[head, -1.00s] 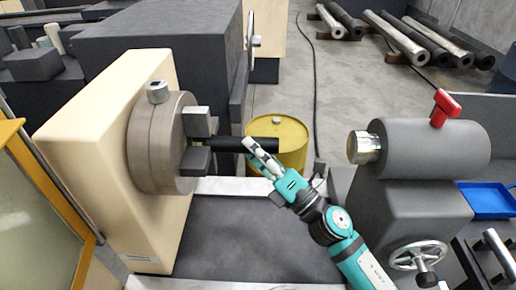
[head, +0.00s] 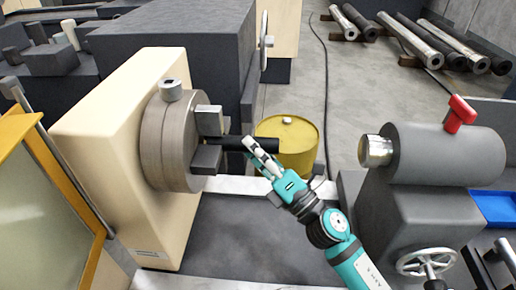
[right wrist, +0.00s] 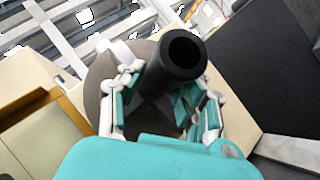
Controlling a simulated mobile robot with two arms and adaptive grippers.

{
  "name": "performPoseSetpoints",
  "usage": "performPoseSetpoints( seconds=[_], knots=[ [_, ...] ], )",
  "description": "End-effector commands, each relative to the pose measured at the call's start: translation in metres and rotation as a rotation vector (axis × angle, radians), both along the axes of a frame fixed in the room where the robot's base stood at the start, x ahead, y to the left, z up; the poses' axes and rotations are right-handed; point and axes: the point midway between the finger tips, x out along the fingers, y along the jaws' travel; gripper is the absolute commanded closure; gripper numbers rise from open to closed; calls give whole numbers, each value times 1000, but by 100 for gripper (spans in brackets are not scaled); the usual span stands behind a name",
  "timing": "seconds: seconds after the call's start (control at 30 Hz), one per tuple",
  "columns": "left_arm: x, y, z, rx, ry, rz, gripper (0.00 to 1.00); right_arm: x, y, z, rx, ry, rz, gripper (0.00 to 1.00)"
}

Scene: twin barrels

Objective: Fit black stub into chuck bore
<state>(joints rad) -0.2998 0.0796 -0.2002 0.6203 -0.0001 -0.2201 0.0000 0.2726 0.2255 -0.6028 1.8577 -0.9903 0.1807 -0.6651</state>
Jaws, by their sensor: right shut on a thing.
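The black stub (head: 262,144) is a dark, level cylinder in the head view. Its left end lies between the stepped jaws of the grey round chuck (head: 172,142); the jaws hide that end, so I cannot tell how deep it sits in the bore. My right gripper (head: 262,158) is shut on the stub near its right end. In the right wrist view, the fingers (right wrist: 165,100) flank the stub, whose hollow near end (right wrist: 186,52) faces the camera. The chuck (right wrist: 102,72) shows behind it. My left gripper is not in view.
The cream headstock (head: 110,150) carries the chuck. A grey tailstock (head: 440,155) with a shiny quill stands at the right, with open room between it and my gripper. A yellow drum (head: 300,150) stands behind the stub. The dark bed (head: 240,240) below is clear.

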Motion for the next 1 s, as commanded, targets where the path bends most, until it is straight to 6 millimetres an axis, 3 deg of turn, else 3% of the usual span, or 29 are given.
performPoseSetpoints(
  seconds=[1.0],
  knots=[
    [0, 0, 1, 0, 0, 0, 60, 0, 24, 3, 3, -4, 1, 100]
  ],
)
